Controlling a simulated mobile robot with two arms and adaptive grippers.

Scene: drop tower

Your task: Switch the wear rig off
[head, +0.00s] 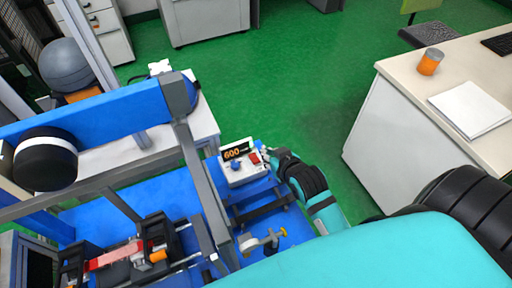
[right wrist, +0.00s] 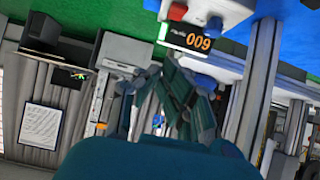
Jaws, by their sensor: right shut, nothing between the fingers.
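The wear rig's white control box (head: 240,176) stands on the blue rig frame in the head view. It has a lit display (head: 236,151) reading 600, a blue knob (head: 236,165) and a red switch (head: 254,158). In the right wrist view, upside down, the display (right wrist: 197,42), blue knob (right wrist: 215,26) and red switch (right wrist: 178,11) show near the top edge. My right gripper (head: 270,156) is shut and empty, close to the right side of the box by the red switch. Contact cannot be told. It also shows in the right wrist view (right wrist: 172,66). My left gripper is out of view.
A blue beam (head: 100,122) with a black roller (head: 45,160) crosses the left, on a grey post (head: 205,175). A white desk (head: 400,92) with an orange can (head: 430,62) and paper (head: 470,108) stands right. Green floor (head: 300,70) is clear between.

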